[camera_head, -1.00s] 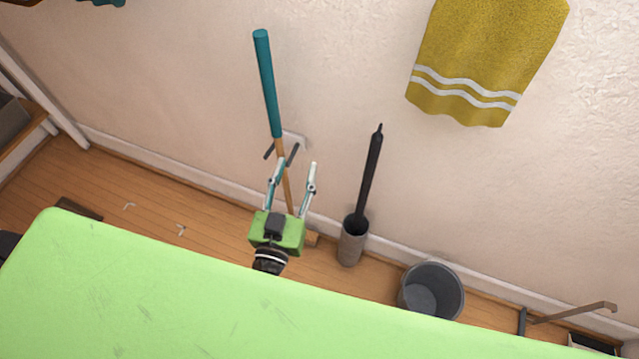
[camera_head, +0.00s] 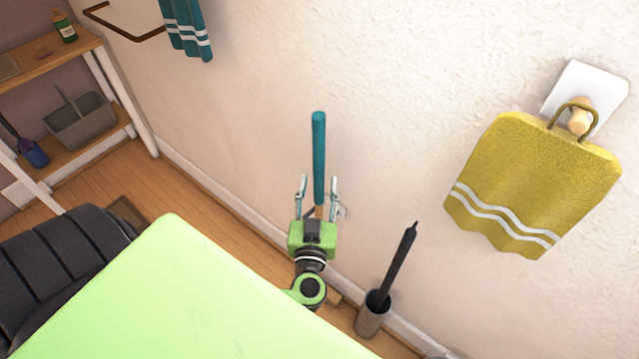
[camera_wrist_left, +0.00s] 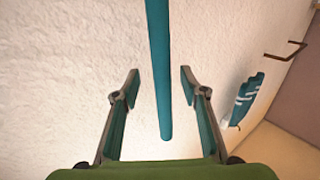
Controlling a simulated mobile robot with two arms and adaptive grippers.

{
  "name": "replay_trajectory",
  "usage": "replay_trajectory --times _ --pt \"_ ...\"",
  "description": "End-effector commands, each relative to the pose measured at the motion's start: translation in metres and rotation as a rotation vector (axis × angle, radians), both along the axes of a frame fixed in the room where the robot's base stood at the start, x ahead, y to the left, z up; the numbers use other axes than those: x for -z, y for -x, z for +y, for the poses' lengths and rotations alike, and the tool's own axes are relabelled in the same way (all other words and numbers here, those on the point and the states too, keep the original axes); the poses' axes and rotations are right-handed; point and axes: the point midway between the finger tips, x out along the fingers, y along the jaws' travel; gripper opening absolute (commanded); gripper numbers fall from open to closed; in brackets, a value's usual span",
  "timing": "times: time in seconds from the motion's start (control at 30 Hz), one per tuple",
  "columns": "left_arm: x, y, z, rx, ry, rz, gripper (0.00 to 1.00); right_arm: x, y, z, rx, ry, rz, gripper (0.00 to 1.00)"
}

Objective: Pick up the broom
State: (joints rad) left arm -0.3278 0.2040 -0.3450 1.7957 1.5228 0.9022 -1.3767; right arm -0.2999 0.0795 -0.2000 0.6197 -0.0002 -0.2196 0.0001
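The broom (camera_head: 318,150) stands upright against the wall, with a teal upper handle and a wooden lower shaft. My left gripper (camera_head: 319,182) is open, with one finger on each side of the handle in the head view. In the left wrist view the teal handle (camera_wrist_left: 160,70) runs down between the open fingers (camera_wrist_left: 158,85), with gaps on both sides and no visible contact. The lower part of the broom is mostly hidden behind my gripper and arm. My right gripper is not in view.
A dark umbrella (camera_head: 398,262) stands in a grey holder (camera_head: 372,318) to the right. A yellow towel (camera_head: 535,185) hangs on the wall. Shelves (camera_head: 65,60) with a basket (camera_head: 80,120) stand at the left. A teal towel (camera_head: 187,28) hangs from a bar. Some wooden floor (camera_head: 190,190) is clear.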

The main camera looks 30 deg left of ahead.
Motion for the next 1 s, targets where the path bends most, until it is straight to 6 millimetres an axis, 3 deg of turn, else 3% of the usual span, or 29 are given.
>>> replay_trajectory --times 0.33,0.67,0.8,1.0 --pt "-0.003 -0.039 0.024 0.001 -0.002 -0.002 0.40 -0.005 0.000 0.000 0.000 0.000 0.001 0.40" --pt "-0.002 -0.044 0.028 0.001 0.000 -0.001 0.40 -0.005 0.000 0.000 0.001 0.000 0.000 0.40" --pt "-0.002 -0.044 0.028 0.001 0.000 -0.001 0.03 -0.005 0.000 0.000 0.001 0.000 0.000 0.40" --pt "-0.004 -0.044 0.028 0.000 -0.002 -0.003 0.00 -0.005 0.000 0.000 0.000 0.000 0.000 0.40"
